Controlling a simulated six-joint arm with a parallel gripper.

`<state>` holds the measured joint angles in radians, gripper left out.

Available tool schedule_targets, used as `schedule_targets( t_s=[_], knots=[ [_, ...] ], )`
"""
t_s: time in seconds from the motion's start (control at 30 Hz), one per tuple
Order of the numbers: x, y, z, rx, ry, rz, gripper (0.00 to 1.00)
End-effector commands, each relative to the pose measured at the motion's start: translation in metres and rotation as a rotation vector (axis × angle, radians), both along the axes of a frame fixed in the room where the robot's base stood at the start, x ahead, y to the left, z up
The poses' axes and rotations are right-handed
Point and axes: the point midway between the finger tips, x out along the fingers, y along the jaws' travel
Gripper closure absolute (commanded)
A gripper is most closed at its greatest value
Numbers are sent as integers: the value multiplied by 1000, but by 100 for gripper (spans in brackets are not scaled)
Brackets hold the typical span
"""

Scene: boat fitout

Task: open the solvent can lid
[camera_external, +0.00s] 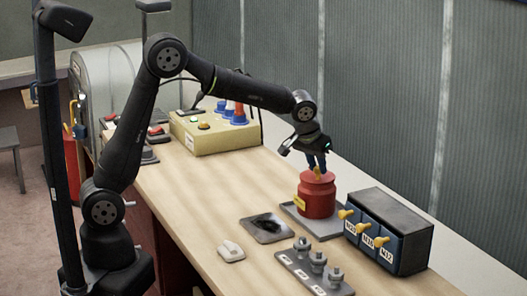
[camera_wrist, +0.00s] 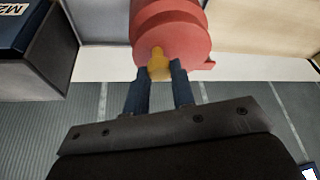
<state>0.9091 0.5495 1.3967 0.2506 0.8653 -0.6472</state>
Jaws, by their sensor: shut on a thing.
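The red solvent can (camera_external: 317,200) stands upright on a grey plate (camera_external: 333,228) on the bench. Its red lid (camera_external: 318,180) is on top, with a small yellow knob at its centre. My gripper (camera_external: 317,166) points down over the lid, its blue fingers shut on the yellow knob. In the wrist view the two fingers of my gripper (camera_wrist: 165,75) are on either side of the yellow knob (camera_wrist: 158,62), in front of the red lid (camera_wrist: 180,40). The lid looks seated on the can. A yellow tag (camera_external: 300,203) shows on the can's front.
A dark drawer box (camera_external: 400,225) with yellow knobs stands close right of the can. In front are a grey rack (camera_external: 313,270) with several metal parts, a dark pad (camera_external: 267,228) and a white block (camera_external: 231,251). A yellow box (camera_external: 212,135) stands behind left. The bench's left middle is clear.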

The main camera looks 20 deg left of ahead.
Motion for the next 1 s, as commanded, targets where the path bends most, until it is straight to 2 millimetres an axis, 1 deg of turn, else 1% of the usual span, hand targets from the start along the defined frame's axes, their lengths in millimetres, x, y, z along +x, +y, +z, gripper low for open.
schedule_targets(
  t_s=[0.17, 0.37, 0.73, 1.0],
  knots=[
    [-1, 2, 0, 0, 0, -16, 100],
    [-3, 10, 0, -1, 0, -92, 100],
    [-6, 39, 1, -2, 1, -387, 100],
    [-3, 62, 0, -3, 1, -631, 100]
  ],
)
